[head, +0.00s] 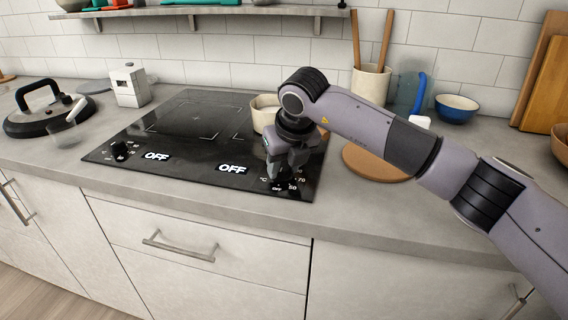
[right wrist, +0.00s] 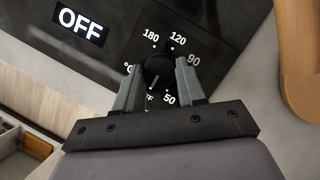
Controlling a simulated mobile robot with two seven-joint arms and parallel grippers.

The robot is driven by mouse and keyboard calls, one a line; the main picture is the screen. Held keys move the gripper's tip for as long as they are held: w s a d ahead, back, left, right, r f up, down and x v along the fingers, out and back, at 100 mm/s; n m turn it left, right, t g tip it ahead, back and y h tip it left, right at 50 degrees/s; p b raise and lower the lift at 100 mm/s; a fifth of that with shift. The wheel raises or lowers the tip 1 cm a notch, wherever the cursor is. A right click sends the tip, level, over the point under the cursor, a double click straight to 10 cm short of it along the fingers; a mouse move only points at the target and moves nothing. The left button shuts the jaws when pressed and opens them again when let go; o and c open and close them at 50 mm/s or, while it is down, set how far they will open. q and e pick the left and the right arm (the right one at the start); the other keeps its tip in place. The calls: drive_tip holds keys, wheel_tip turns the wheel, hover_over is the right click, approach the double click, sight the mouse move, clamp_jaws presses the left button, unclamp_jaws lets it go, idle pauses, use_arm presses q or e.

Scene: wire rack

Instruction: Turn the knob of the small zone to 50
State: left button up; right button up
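The black cooktop (head: 205,175) is set in the grey counter and has two knobs at its front corners. The right-hand knob (right wrist: 158,68) sits between the fingers of my right gripper (right wrist: 157,66); in the head view the gripper (head: 276,178) covers most of it. The fingers stand on both sides of the knob and look open, with narrow gaps. The knob's white mark points down toward the OFF label, left of the 50. The dial also shows 90, 120 and 180. The display beside it (right wrist: 82,22) reads OFF. My left gripper is out of view.
A cream pot (head: 263,112) stands behind my right gripper. A round wooden board (head: 372,164) lies to the right, under my arm. A dark lid (head: 40,122) lies far left.

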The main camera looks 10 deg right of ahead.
drive_tip(key=shift+n, duration=0.4)
drive_tip(key=shift+d, duration=0.1)
drive_tip(key=n+y, duration=0.1)
drive_tip(key=n, duration=0.1)
drive_tip(key=shift+w+d+n+b, duration=0.1)
drive_tip(key=shift+n+b, duration=0.2)
drive_tip(key=n+g+y, duration=0.1)
drive_tip(key=n, duration=0.2)
drive_tip(key=shift+w+r+n, duration=0.1)
drive_tip(key=shift+n, duration=0.3)
drive_tip(key=shift+d+n+g+y+p, duration=0.1)
drive_tip(key=shift+n+g+y+p, duration=0.3)
drive_tip(key=shift+n, duration=0.3)
drive_tip(key=o, duration=1.1)
drive_tip(key=shift+c, duration=0.2)
